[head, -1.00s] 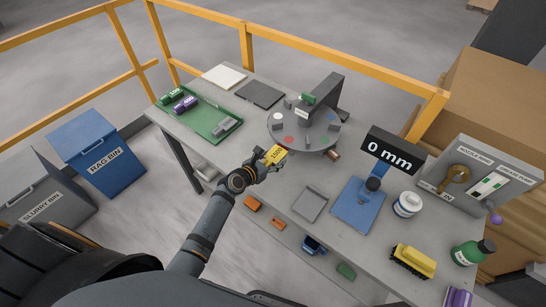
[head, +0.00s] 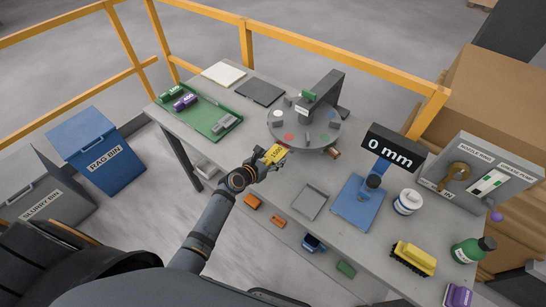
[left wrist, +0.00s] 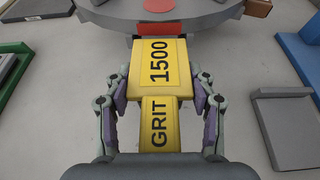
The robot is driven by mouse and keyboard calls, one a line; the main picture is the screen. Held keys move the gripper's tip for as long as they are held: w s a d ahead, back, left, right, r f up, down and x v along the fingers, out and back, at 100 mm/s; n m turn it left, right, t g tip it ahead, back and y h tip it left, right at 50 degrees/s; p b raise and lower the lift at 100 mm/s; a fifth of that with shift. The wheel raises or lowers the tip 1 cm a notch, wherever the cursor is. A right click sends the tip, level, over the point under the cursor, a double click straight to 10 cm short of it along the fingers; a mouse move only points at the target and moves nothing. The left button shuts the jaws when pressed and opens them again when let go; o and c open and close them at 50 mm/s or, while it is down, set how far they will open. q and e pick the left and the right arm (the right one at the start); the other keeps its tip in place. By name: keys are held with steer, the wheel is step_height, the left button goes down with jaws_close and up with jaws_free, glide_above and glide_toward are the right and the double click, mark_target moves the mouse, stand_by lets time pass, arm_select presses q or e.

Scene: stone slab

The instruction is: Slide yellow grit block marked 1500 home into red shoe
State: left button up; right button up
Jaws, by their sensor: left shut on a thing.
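My left gripper (left wrist: 160,112) is shut on the yellow block (left wrist: 160,68), which reads GRIT 1500. The block also shows in the head view (head: 275,154), held at the front edge of the grey turntable (head: 303,140). In the left wrist view, the block points straight at the turntable rim. A flat red disc (left wrist: 160,5) lies on the turntable beyond. My right gripper is not in view.
The green tray (head: 200,116) with several coloured blocks lies left of the turntable. A grey tray (head: 310,202) and the blue gauge stand (head: 358,205) reading 0 mm are at the right. A dark upright (head: 322,92) rises behind the turntable. Bare table surrounds my gripper.

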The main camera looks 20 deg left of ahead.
mark_target(277, 153)
arm_select(q)
steer(key=shift+f, duration=0.2)
stand_by(0.5)
stand_by(0.4)
steer(key=shift+w+d, duration=0.25)
steer(key=shift+w, duration=0.4)
steer(key=shift+w+d, duration=0.2)
steer(key=shift+w, duration=0.45)
stand_by(0.8)
steer(key=shift+w+d, duration=0.1)
steer(key=shift+w, duration=0.2)
steer(key=shift+w+r, duration=0.1)
steer(key=shift+w, duration=0.05)
stand_by(0.3)
steer(key=shift+s+p, duration=0.2)
steer(key=shift+p, duration=0.2)
